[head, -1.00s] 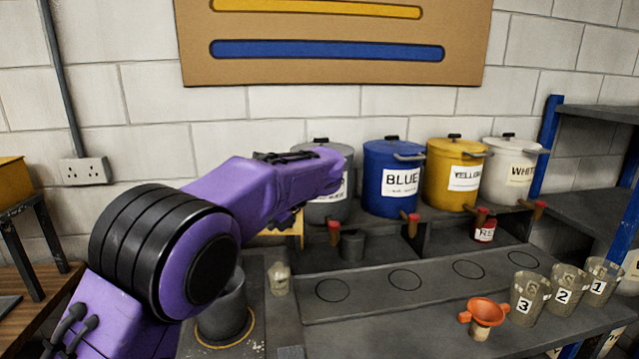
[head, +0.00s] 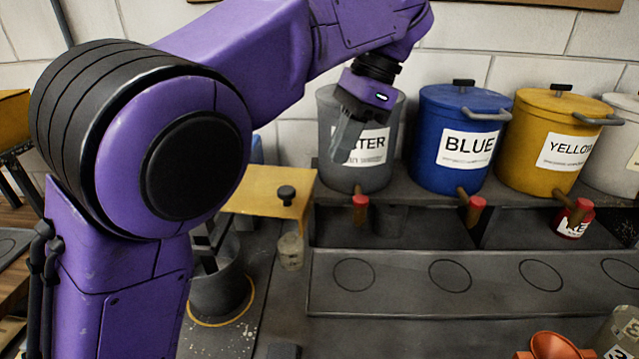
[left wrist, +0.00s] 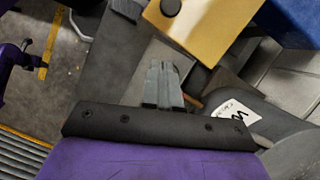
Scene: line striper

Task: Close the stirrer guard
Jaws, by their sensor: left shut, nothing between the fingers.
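The stirrer guard looks to be the yellow panel (head: 265,193) with a black knob, behind and right of the dark mixing pot (head: 220,288). My arm hides part of the panel and pot, so its hinge is hidden. The panel also shows at the top of the left wrist view (left wrist: 222,30). My left gripper (head: 343,148) is shut and empty, pointing down in front of the grey water drum (head: 370,170), above and right of the panel. In the left wrist view its fingers (left wrist: 163,75) are together, apart from the panel. My right gripper is not in view.
A blue drum (head: 445,180) and a yellow drum (head: 535,165) stand on the shelf right of the water drum, with red-tipped taps below. A small jar (head: 290,252) stands beside the pot. The ledge with drawn circles (head: 400,290) is clear. An orange funnel (head: 555,346) is at lower right.

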